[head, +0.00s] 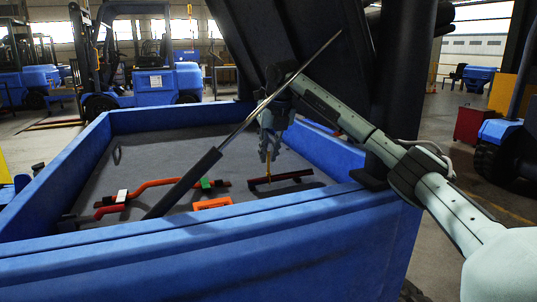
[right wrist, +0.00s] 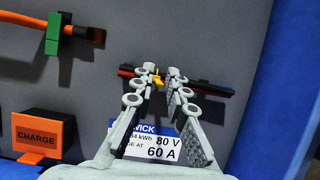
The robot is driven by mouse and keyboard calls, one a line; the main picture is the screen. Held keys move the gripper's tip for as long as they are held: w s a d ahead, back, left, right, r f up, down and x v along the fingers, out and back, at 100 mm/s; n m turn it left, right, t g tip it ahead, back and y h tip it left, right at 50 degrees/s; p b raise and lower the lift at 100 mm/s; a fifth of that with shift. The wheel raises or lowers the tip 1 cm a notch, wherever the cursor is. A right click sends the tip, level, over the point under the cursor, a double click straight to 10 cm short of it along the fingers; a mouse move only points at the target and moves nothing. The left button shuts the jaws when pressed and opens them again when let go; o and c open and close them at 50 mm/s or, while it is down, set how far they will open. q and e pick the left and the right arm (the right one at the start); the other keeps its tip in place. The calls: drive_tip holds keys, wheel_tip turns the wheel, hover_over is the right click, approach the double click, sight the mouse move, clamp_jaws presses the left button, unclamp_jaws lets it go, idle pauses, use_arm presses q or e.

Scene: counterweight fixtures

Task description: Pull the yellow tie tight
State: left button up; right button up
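The yellow tie (head: 268,172) is a thin upright strip at a dark red and black bar (head: 290,178) on the grey floor of the blue bay. In the right wrist view the tie (right wrist: 158,80) is a small yellow piece in front of the bar (right wrist: 205,88). My right gripper (head: 268,150) reaches down into the bay just above the bar. In the right wrist view its fingertips (right wrist: 160,74) stand on either side of the tie with a gap between them. Whether either touches it is unclear. My left gripper is not in view.
A gas strut (head: 215,153) slants across the bay up to the raised dark cover (head: 300,35). The blue walls (head: 200,235) enclose the bay.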

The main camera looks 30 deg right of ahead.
drive_tip(key=shift+o, duration=0.9)
drive_tip(key=v, duration=1.2)
drive_tip(key=shift+s+a+f, duration=0.1)
drive_tip(key=shift+s, duration=0.05)
